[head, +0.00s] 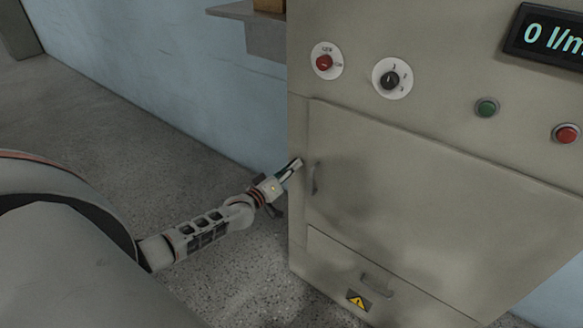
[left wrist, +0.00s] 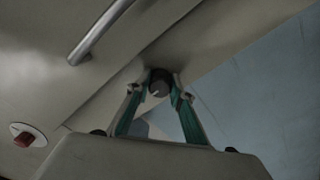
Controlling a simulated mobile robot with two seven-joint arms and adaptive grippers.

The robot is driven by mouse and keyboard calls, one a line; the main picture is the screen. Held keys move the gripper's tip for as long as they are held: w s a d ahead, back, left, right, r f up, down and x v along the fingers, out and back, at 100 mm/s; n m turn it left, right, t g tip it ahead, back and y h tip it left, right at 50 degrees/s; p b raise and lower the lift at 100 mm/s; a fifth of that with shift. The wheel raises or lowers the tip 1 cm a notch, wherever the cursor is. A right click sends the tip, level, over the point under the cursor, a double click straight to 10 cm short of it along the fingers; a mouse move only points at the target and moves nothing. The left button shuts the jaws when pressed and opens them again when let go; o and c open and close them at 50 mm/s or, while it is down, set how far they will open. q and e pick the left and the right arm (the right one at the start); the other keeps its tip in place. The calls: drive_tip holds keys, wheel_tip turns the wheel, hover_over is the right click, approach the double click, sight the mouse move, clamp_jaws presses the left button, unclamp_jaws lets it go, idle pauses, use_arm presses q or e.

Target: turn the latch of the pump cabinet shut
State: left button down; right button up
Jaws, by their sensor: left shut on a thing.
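The pump cabinet (head: 450,200) is a beige-grey box with a large closed door and a vertical grey handle (head: 314,178) at the door's left edge. My left gripper (head: 296,164) is at the cabinet's left edge, just left of that handle. In the left wrist view its two green-lined fingers (left wrist: 160,90) are closed around a small dark round latch knob (left wrist: 160,82) with a light mark on its face. The fingers hide the latch in the head view. My right gripper is not in view.
The panel above the door has a red switch (head: 323,62), a black dial (head: 390,80), green (head: 487,107) and red (head: 566,133) buttons, and a display (head: 550,38). A drawer handle (head: 377,286) is below. A shelf (head: 246,12) juts out at upper left. Floor on the left is clear.

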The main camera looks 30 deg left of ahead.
use_arm(q)
drive_tip(key=c, duration=1.8)
unclamp_jaws()
drive_tip(key=s, duration=0.8)
drive_tip(key=s+a, duration=0.1)
drive_tip(key=s, duration=0.3)
drive_tip(key=shift+d, duration=0.1)
drive_tip(key=s+d+f+m+g, duration=0.2)
drive_tip(key=s+d+f+m, duration=0.1)
drive_tip(key=s+d, duration=0.4)
drive_tip(key=s+d+f+m+g+h, duration=0.1)
drive_tip(key=s+d+f+m, duration=0.3)
drive_tip(key=s+d, duration=0.4)
drive_tip(key=s+d+f+m+g, duration=0.4)
drive_tip(key=s+d+f, duration=0.2)
drive_tip(key=s+d, duration=0.1)
drive_tip(key=shift+s+d+h, duration=0.15)
drive_tip(key=shift+d+h, duration=0.15)
drive_tip(key=shift+d, duration=0.5)
